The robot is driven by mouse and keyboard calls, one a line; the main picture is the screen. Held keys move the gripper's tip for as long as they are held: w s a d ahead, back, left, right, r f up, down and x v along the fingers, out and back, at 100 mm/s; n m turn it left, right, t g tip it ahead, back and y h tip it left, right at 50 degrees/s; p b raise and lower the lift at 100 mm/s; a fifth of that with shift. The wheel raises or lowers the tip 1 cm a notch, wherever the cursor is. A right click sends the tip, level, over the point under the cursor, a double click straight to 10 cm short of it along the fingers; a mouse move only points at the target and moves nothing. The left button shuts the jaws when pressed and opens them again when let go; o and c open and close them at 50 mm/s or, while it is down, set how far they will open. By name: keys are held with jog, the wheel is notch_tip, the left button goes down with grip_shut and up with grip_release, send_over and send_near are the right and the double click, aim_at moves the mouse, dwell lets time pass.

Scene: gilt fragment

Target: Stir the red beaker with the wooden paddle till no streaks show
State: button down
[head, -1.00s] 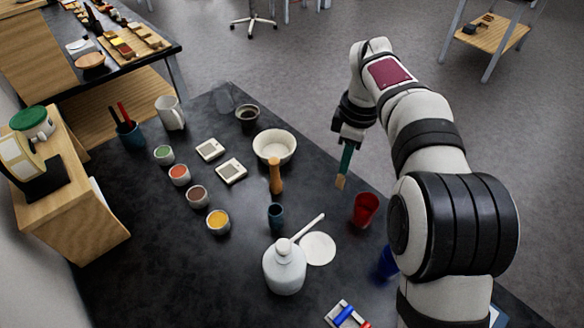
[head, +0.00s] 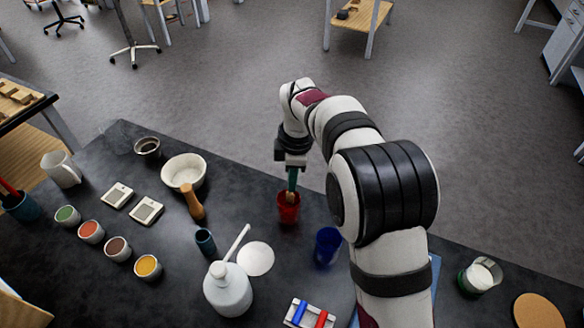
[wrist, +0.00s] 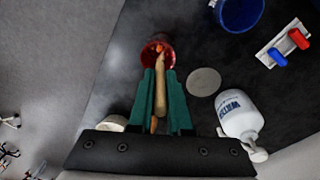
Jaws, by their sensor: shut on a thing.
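The red beaker (head: 288,212) stands upright on the dark table, near its far edge. My gripper (head: 291,186) is directly above the beaker, teal fingers pointing down. It is shut on the wooden paddle (wrist: 160,88), which lies between the fingers in the wrist view. The paddle's tip reaches into the beaker's mouth; whether it touches the bottom or wall is hidden.
A blue beaker (head: 328,246) stands close to the right of the red one. A pale bowl (head: 184,171) and wooden pestle (head: 193,203) lie left.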

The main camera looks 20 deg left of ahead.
jog(key=shift+w+a+f, duration=0.1)
jog(key=shift+a+f, duration=0.05)
jog(key=shift+f, duration=1.35)
jog(key=shift+w+a+f, duration=0.1)
jog(key=shift+a+f, duration=0.05)
jog(key=shift+f, duration=1.3)
